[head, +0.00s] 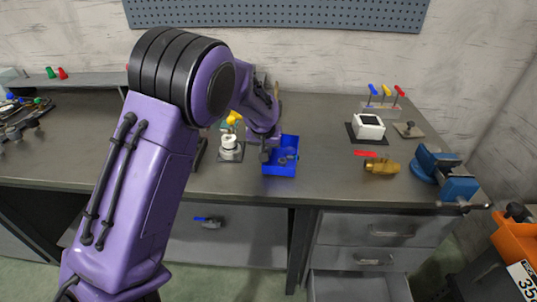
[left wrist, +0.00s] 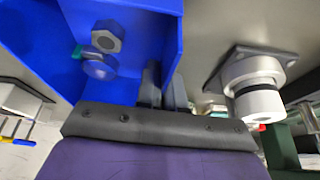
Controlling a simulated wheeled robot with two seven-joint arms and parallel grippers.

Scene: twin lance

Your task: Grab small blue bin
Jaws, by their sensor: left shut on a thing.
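The small blue bin (head: 283,169) stands on the grey workbench near its front edge, in the middle of the head view. It fills the upper left of the left wrist view (left wrist: 175,45), with a hex nut (left wrist: 106,37) and a round metal piece inside. My left gripper (head: 266,150) reaches down at the bin's left side. In the left wrist view its fingers (left wrist: 164,85) are shut on the bin's side wall. The fingertips are partly hidden by the wall. My right gripper does not show in either view.
A white cylindrical fitting (head: 229,145) on a dark base stands just left of the bin. To the right are a white box (head: 368,126), a brass fitting (head: 381,167), screwdrivers (head: 385,92) in a holder and a blue vise (head: 442,170). An open drawer (head: 358,286) juts out below.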

